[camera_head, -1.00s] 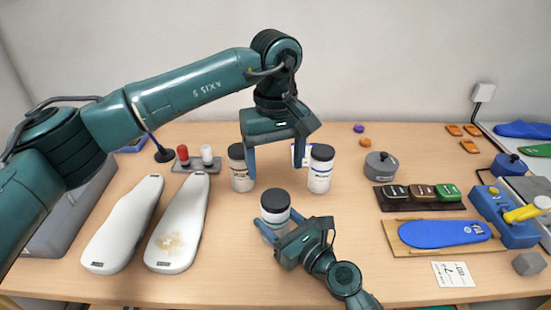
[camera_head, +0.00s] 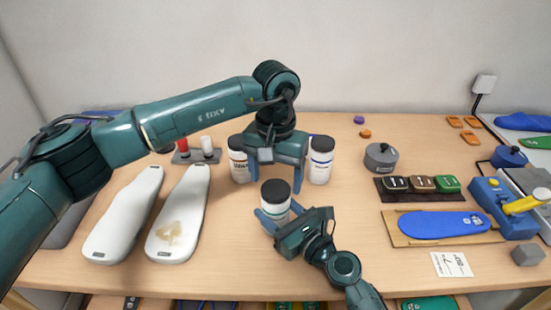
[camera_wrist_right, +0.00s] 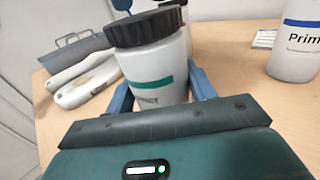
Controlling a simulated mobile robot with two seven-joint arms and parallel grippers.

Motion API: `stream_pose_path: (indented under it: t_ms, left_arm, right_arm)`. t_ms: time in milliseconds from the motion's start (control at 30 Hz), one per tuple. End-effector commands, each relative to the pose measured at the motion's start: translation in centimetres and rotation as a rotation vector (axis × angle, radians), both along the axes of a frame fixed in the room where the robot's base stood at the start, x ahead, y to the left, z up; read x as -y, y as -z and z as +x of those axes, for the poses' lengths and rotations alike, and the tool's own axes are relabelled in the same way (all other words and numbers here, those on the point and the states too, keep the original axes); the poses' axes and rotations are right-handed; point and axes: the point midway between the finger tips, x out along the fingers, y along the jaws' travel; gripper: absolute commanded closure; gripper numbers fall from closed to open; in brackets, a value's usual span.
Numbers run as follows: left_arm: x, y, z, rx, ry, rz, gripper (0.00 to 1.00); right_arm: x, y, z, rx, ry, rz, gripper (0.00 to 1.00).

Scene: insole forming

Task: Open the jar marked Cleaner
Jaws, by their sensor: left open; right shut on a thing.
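A white jar (camera_head: 276,211) with a green band and a dark ridged lid (camera_head: 275,189) stands upright near the table's middle. It also shows in the right wrist view (camera_wrist_right: 155,75); its label is partly hidden and I cannot read it fully. The lid is on. My right gripper (camera_head: 272,222) is shut on this jar's body, its fingers on both sides. My left gripper (camera_head: 276,182) is open and points down, with its fingers to either side just above and behind the lid; I cannot tell whether they touch it.
A jar with a brownish band (camera_head: 239,160) stands behind left, and a blue-banded jar (camera_head: 320,162) behind right, both close to my left fingers. Two white foot forms (camera_head: 180,215) lie left. A blue insole (camera_head: 436,225) lies right. The table between is clear.

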Motion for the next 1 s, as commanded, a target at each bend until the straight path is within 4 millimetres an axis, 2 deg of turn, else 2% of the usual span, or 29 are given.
stream_pose_path:
  t_ms: [200, 467, 1000]
  left_arm:
    - [0.0, 1.7, 0.0, 0.0, -0.001, 0.0, 0.28]
    - [0.0, 1.8, 0.0, 0.001, -0.001, 0.001, 0.28]
    - [0.0, 1.8, 0.0, 0.0, -0.001, 0.001, 0.71]
  right_arm:
    - [0.0, 0.1, 0.0, -0.002, 0.0, -0.001, 1.0]
    - [0.0, 0.1, 0.0, -0.002, 0.0, -0.001, 1.0]
    - [0.0, 0.1, 0.0, -0.002, 0.0, -0.001, 1.0]
